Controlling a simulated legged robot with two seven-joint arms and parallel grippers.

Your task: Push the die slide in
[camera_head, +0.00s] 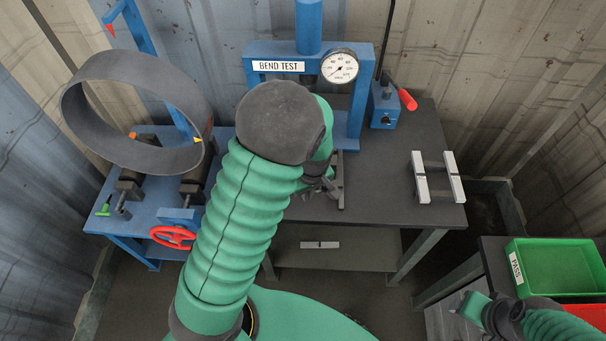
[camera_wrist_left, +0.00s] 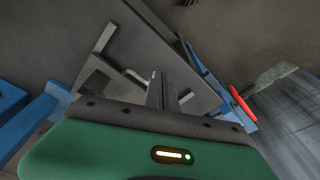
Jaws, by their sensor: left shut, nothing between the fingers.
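The blue bend-test press (camera_head: 361,65) stands on the dark bench. A grey metal piece that looks like the die slide (camera_head: 340,187) shows at the press's front, partly hidden by my left arm. My left gripper (camera_head: 323,186) is shut and empty, close against this piece; I cannot tell whether they touch. In the left wrist view, the shut fingers (camera_wrist_left: 160,90) point towards the bench top, with grey metal bars (camera_wrist_left: 105,40) on their left. My right gripper (camera_head: 466,306) is at the lower right, beside the green bin; its jaw state is unclear.
A pump with a red handle (camera_head: 407,99) stands right of the press. Two pale blocks (camera_head: 421,177) sit on the right of the bench. A blue roller stand with a large dark ring (camera_head: 77,125) is on the left. A green PASS bin (camera_head: 556,266) is lower right.

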